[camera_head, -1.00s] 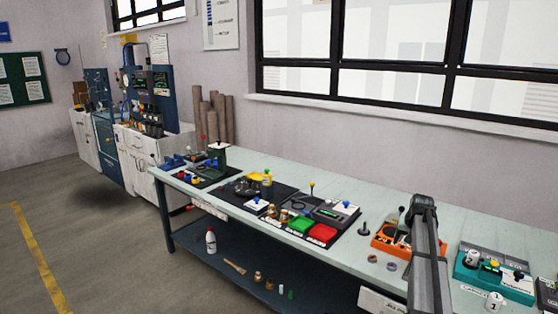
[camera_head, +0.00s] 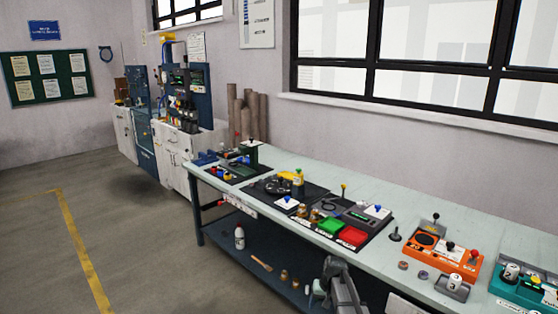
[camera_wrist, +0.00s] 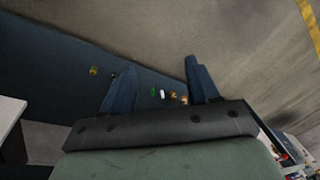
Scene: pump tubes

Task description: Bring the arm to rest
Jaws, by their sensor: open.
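My gripper (camera_wrist: 160,66) shows in the wrist view with its two dark blue fingers spread apart and nothing between them touching either one. It points down toward the dark lower shelf (camera_wrist: 60,60) and the floor. In the head view, a grey part of my arm (camera_head: 342,285) is low in the picture, in front of the bench's front edge. My fingertips cannot be made out there.
Floor at left (camera_head: 150,240) is clear.

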